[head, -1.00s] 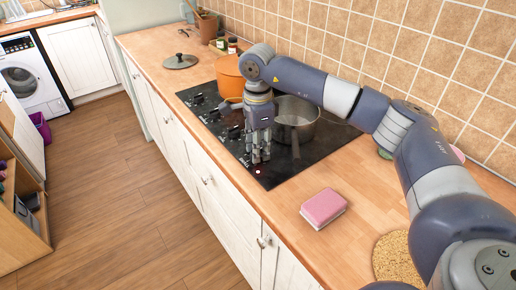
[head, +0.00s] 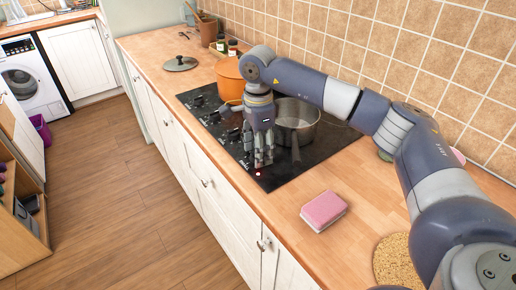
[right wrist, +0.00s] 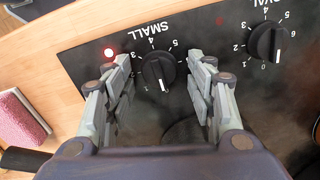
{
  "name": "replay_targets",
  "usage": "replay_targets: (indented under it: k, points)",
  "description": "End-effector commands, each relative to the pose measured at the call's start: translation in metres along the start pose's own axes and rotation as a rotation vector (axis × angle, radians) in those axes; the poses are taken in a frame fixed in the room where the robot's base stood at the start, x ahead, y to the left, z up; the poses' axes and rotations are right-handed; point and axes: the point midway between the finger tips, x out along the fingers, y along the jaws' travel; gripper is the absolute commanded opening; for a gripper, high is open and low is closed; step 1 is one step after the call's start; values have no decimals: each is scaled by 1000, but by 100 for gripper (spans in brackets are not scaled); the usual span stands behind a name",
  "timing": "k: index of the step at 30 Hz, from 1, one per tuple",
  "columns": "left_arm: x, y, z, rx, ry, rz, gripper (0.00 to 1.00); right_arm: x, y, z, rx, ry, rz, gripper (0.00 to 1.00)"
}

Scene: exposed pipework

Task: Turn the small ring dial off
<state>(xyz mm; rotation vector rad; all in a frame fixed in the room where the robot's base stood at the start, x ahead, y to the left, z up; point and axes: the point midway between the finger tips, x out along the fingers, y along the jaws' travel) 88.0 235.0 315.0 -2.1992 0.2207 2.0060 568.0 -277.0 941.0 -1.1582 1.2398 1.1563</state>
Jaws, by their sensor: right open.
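The small ring dial (right wrist: 158,70) is a black knob with a white pointer line, under the printed word SMALL in the right wrist view. Its red lamp (right wrist: 109,53) is lit; the lamp also shows in the head view (head: 258,173). My right gripper (right wrist: 163,82) is open, its fingers on either side of the dial with gaps to it. In the head view my right gripper (head: 262,162) points down over the near edge of the black hob (head: 285,178) and hides the dial. My left gripper is not in view.
A second dial (right wrist: 267,42) labelled OVAL sits to the right, its lamp dark. A steel pot (head: 298,118) and an orange pot (head: 229,78) stand on the hob behind my gripper. A pink sponge (head: 323,210) lies on the worktop.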

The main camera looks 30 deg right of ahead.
Motion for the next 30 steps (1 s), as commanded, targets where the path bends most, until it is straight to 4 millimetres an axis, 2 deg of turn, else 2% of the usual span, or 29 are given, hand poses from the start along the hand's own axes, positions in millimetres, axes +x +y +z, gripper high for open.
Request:
replay_targets:
  k: [5, 8, 21, 25, 30]
  points:
    - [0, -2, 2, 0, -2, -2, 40, -2, 0, 0, 0, 0, 0, 51]
    - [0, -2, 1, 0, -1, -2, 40, -12, 0, 0, 0, 0, -2, 51]
    - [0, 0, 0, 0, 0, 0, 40, -98, -1, 0, 0, 0, -3, 51]
    - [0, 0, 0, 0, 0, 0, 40, -113, 0, 0, 0, -1, -1, 51]
    - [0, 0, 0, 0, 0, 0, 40, -120, 0, 0, 0, 0, 1, 51]
